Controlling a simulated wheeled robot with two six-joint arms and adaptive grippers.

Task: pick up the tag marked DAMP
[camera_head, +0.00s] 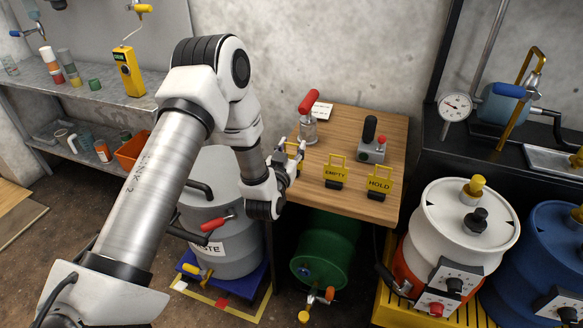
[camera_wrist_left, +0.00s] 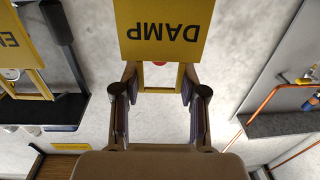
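The yellow DAMP tag (camera_wrist_left: 165,32) shows upside down at the top of the left wrist view, its looped handle towards my left gripper (camera_wrist_left: 160,78). The fingers lie against both outer sides of the handle, with no visible gap. In the head view my left gripper (camera_head: 288,160) is at the left edge of the wooden table and hides most of the tag; a little yellow shows between its fingers. The tag's lower end is out of sight, and I cannot tell whether it is clear of the table. My right gripper is not in view.
The EMPTY tag (camera_head: 335,173) and HOLD tag (camera_head: 380,184) stand on the wooden table (camera_head: 350,123) to the right. A red-handled tool (camera_head: 309,110) and a grey box with a black lever (camera_head: 372,150) stand behind them. Drums stand below and to the right.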

